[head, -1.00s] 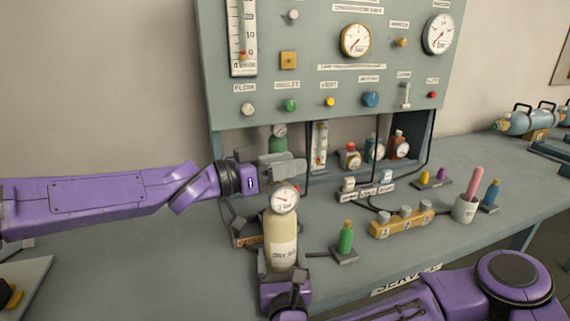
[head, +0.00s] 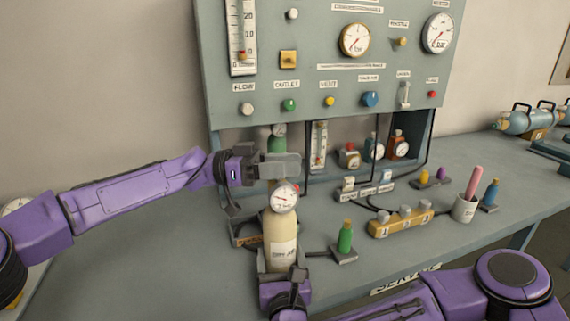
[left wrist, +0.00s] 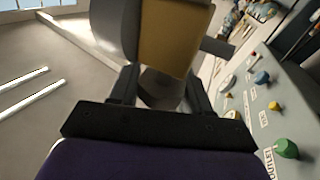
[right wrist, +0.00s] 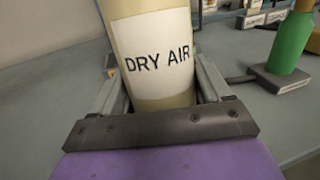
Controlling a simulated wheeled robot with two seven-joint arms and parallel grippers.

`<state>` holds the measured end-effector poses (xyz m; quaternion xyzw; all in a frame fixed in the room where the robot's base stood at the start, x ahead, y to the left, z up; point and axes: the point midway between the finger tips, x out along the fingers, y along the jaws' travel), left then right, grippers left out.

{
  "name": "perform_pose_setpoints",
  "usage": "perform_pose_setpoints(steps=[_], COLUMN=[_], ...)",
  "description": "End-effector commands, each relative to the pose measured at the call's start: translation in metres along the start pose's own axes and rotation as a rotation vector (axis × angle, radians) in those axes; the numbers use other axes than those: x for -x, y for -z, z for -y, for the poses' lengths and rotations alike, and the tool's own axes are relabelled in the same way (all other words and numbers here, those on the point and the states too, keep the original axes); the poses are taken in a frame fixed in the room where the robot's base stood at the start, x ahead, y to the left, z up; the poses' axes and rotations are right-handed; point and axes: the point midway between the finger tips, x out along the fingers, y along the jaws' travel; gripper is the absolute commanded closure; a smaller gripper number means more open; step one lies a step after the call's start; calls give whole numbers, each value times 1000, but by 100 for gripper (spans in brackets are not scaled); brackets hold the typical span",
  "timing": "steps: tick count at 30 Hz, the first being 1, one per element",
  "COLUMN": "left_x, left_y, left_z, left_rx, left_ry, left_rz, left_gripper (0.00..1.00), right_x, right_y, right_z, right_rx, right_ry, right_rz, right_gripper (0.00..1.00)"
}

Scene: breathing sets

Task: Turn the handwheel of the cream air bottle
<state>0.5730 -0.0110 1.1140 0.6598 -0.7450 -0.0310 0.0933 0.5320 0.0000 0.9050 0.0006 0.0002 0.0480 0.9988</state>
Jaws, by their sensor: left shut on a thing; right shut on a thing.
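The cream air bottle (head: 280,236) stands upright on the bench, with a round white gauge (head: 284,197) near its top. Its label reads DRY AIR in the right wrist view (right wrist: 157,55). My left gripper (head: 284,168) is at the bottle's top, shut on the handwheel, which it hides in the head view. The left wrist view shows a grey faceted part, apparently the handwheel (left wrist: 160,88), between the fingers. My right gripper (head: 283,272) is shut around the lower part of the bottle, with one finger on each side in the right wrist view (right wrist: 160,100).
A small green cylinder (head: 345,238) on a grey base is close right of the cream bottle. A yellow manifold block (head: 400,222) and a cup (head: 464,209) are farther right. The gauge panel (head: 320,85) rises behind.

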Motion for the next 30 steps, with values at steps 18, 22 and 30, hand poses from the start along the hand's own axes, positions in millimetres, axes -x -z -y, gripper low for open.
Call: perform_pose_setpoints(steps=[18, 22, 30], left_x=[-1, 0, 1], left_y=[5, 6, 3], left_z=[-8, -9, -9], left_rx=[28, 30, 32], left_ry=[-456, -497, -526], left_rz=[-9, -9, -6], left_gripper=[83, 83, 83], right_x=[1, 1, 1], right_y=[1, 2, 2], right_z=[0, 0, 0], right_rx=[4, 5, 5], right_ry=[-2, -2, -1], right_rz=[-3, -5, -6], right_gripper=[96, 96, 96])
